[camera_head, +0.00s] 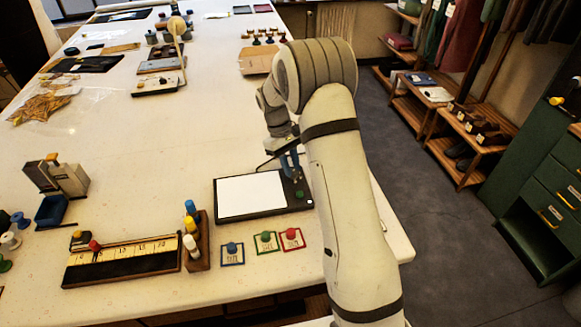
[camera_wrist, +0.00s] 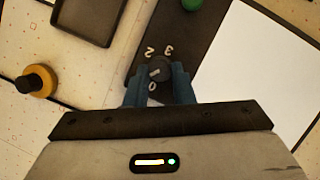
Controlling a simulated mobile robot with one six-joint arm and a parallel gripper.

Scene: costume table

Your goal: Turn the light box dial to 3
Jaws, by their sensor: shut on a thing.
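The light box is a black slab with a white panel (camera_head: 250,195) under my arm in the head view; its black dial strip also shows in the wrist view (camera_wrist: 190,40). The dark round dial (camera_wrist: 158,70) sits on that strip, with white figures 0, 2 and 3 around it. A short pale mark shows on the dial; I cannot tell for sure which figure it points to. My gripper (camera_wrist: 159,85) has its blue fingers shut on the dial, one on each side. In the head view my gripper (camera_head: 294,175) reaches down at the box's right end, hiding the dial.
A green knob (camera_head: 299,194) sits on the strip near the dial. Framed blue, green and red pieces (camera_head: 265,241) lie in front of the box. A ruler board (camera_head: 122,260) and a bottle rack (camera_head: 198,250) stand left. The table's right edge is close.

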